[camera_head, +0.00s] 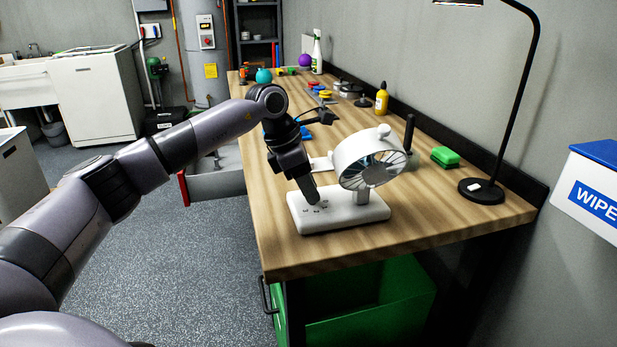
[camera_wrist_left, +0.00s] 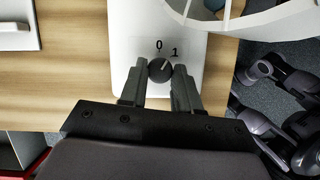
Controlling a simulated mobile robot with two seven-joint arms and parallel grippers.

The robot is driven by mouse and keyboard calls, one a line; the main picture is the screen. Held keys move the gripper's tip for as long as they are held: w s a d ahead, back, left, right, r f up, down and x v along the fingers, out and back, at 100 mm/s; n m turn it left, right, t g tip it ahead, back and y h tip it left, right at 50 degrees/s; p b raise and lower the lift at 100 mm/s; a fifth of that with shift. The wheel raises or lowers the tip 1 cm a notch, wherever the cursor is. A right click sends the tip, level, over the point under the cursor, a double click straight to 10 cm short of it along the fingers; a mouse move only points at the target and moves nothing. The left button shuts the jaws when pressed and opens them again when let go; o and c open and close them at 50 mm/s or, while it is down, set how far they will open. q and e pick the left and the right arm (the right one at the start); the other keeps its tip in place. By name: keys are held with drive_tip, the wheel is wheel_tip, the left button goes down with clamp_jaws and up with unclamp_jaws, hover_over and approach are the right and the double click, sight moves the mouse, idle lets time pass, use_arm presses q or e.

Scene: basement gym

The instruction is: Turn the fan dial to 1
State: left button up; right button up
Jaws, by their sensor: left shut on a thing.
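A white desk fan (camera_head: 358,152) stands on its flat white base (camera_head: 350,217) near the front end of the wooden workbench. In the left wrist view, the small round black dial (camera_wrist_left: 160,71) is on the base (camera_wrist_left: 127,37), with the marks "0" and "1" beyond it. The dial's white line points up and right, between the two marks, closer to the "1" side. My left gripper (camera_head: 313,201) reaches down onto the base from the left. In the wrist view its fingers (camera_wrist_left: 160,79) are shut on the dial from both sides. My right gripper cannot be made out.
An open drawer (camera_head: 215,183) sticks out at the bench's left side. The bench (camera_head: 290,257) is bare in front of the base.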

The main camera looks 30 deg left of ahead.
use_arm(q)
drive_tip(key=shift+r+m+g+h+p, duration=0.1)
drive_tip(key=shift+m+g+h+p, duration=0.3)
drive_tip(key=shift+m, duration=0.6)
drive_tip(key=shift+w+m, duration=0.1)
drive_tip(key=shift+m, duration=0.2)
drive_tip(key=shift+p, duration=0.3)
drive_tip(key=o, duration=1)
drive_tip(key=shift+o, duration=0.2)
drive_tip(key=v, duration=0.7)
